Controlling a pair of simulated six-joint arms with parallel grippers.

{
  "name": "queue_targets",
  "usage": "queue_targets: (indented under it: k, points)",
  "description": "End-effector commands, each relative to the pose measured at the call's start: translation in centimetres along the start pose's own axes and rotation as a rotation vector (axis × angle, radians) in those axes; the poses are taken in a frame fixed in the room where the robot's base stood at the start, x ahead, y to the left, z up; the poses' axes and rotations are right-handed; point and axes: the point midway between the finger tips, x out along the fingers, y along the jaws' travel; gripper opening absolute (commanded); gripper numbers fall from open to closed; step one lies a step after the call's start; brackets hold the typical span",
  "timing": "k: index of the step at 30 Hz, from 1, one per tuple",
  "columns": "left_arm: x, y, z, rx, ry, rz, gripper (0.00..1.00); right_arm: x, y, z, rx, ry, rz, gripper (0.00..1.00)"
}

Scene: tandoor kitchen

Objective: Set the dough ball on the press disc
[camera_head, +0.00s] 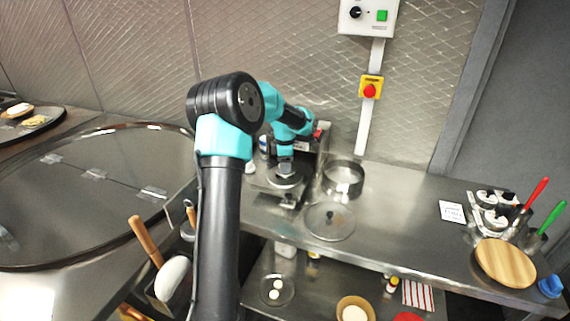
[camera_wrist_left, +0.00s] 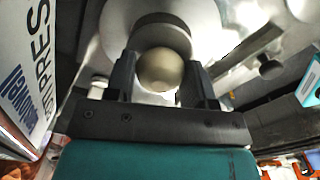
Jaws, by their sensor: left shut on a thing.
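My left gripper (camera_wrist_left: 160,85) is shut on a pale dough ball (camera_wrist_left: 160,70), which sits between the two dark fingers in the left wrist view. Just beyond the ball is a round grey disc-shaped part of the press (camera_wrist_left: 160,35), with a wider pale round surface behind it. I cannot tell whether the ball touches either one. In the head view my left gripper (camera_head: 286,162) is over the press disc (camera_head: 284,181) on the steel counter, and the ball cannot be made out there. My right gripper is not in view.
A white box with press lettering (camera_wrist_left: 28,80) stands close on the left in the wrist view. A round steel container (camera_head: 343,178) and a lid (camera_head: 330,221) lie right of the press. A plate (camera_head: 290,292) with pale balls is on the lower shelf.

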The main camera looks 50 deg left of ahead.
Motion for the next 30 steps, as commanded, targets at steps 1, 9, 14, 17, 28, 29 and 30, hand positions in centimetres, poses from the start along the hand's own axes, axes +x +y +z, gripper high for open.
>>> queue_targets:
  k: [1, 9, 14, 17, 28, 29, 30]
  points:
    - [-0.05, 0.01, 0.00, 0.000, 0.000, 0.001, 0.42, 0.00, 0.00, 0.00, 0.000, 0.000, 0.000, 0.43]
    - [0.24, 0.00, 0.02, 0.000, 0.000, 0.000, 0.42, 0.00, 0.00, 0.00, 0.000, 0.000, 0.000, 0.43]
    - [0.23, 0.00, 0.02, 0.000, 0.000, 0.000, 0.63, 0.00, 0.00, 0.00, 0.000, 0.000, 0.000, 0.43]
    - [0.22, 0.01, 0.02, 0.000, 0.000, 0.000, 0.72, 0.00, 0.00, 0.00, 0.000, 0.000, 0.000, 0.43]
    - [-0.15, 0.03, 0.03, 0.000, -0.001, 0.002, 0.75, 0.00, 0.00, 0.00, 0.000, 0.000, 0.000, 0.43]
    - [-0.33, 0.04, 0.04, 0.000, -0.001, 0.003, 0.75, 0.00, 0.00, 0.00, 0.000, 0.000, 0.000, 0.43]
    - [-0.64, 0.06, 0.04, 0.000, -0.002, 0.003, 0.75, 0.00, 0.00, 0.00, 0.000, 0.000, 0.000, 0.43]
